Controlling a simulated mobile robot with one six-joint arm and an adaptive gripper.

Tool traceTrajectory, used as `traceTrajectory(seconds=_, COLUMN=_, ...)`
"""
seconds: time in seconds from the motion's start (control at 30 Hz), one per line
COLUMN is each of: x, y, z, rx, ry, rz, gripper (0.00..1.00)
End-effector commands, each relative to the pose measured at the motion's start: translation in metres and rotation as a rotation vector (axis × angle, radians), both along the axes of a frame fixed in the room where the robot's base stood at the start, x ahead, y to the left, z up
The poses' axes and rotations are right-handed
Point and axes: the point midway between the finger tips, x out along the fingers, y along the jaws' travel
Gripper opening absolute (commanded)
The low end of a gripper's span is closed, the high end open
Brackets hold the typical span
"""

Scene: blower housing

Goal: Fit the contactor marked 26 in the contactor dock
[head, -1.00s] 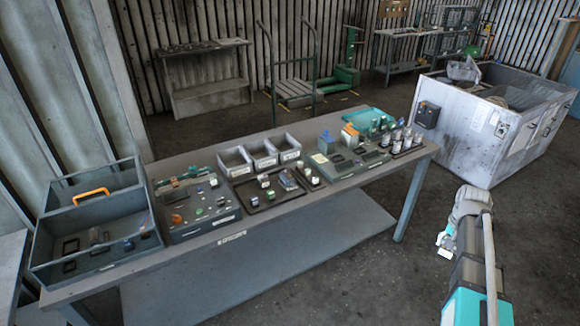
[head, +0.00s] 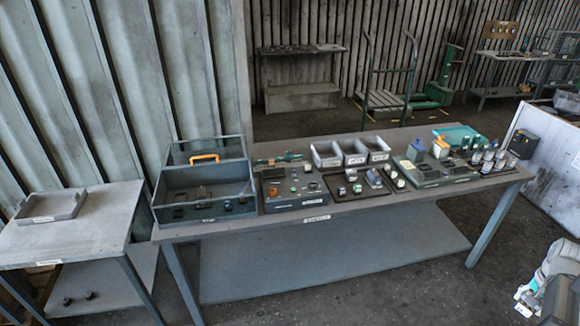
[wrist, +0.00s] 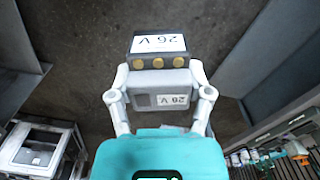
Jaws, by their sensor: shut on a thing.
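The contactor marked 26 (wrist: 158,44) is in my gripper (wrist: 159,78) in the wrist view. In the head view my gripper (head: 526,296) is at the lower right edge, away from the table, partly cut off. I cannot make out which fixture is the contactor dock.
The long table (head: 325,209) carries an open toolbox (head: 205,184), a panel of small parts (head: 291,203), grey bins (head: 355,159) and a tray of blocks. A side table (head: 75,232) with an empty tray (head: 50,206) stands left. A pale cabinet (head: 548,163) stands right. Floor before the table is clear.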

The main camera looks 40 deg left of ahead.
Motion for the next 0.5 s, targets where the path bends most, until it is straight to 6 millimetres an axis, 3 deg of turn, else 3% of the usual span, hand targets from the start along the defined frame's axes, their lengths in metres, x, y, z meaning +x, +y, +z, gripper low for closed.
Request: traceTrajectory(seconds=0.5, x=0.001, y=0.018, z=0.0, rx=0.0, ry=0.0, rz=0.027, gripper=0.24)
